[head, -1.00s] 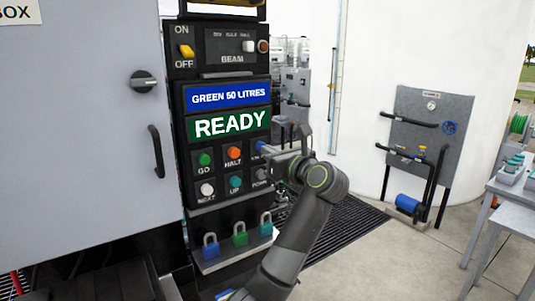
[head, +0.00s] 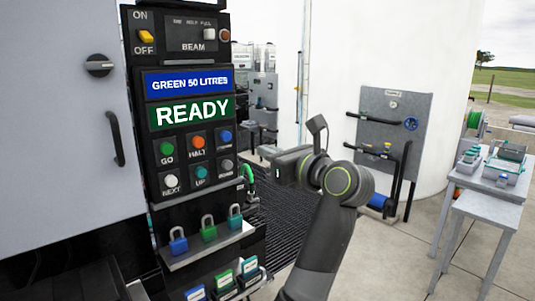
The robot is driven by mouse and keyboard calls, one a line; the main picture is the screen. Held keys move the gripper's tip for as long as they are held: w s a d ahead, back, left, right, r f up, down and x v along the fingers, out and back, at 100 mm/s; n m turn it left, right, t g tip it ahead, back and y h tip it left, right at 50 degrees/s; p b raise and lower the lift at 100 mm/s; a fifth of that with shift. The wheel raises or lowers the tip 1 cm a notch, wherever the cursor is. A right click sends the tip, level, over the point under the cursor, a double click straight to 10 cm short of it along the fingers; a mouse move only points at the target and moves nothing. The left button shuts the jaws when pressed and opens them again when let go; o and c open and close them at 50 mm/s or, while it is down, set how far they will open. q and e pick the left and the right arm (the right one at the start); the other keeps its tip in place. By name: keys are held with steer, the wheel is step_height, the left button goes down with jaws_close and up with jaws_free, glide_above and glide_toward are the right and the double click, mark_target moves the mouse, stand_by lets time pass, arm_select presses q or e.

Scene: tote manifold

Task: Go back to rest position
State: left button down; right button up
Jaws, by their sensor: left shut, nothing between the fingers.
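My left gripper (head: 280,167) is in the head view, right of the control panel (head: 190,130). It is shut and empty, and stands apart from the panel's buttons. Its fingertips point left and are small and hard to make out. The wrist and forearm run down to the bottom edge. The panel display reads GREEN 50 LITRES above a green READY sign (head: 192,113). My right gripper is not in view.
Several padlocks (head: 208,228) stand on a shelf below the buttons. A grey cabinet door (head: 60,130) is at left. A grey board with pipes (head: 395,130) is behind the arm. Grey tables (head: 485,210) stand at right. Open concrete floor lies between arm and tables.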

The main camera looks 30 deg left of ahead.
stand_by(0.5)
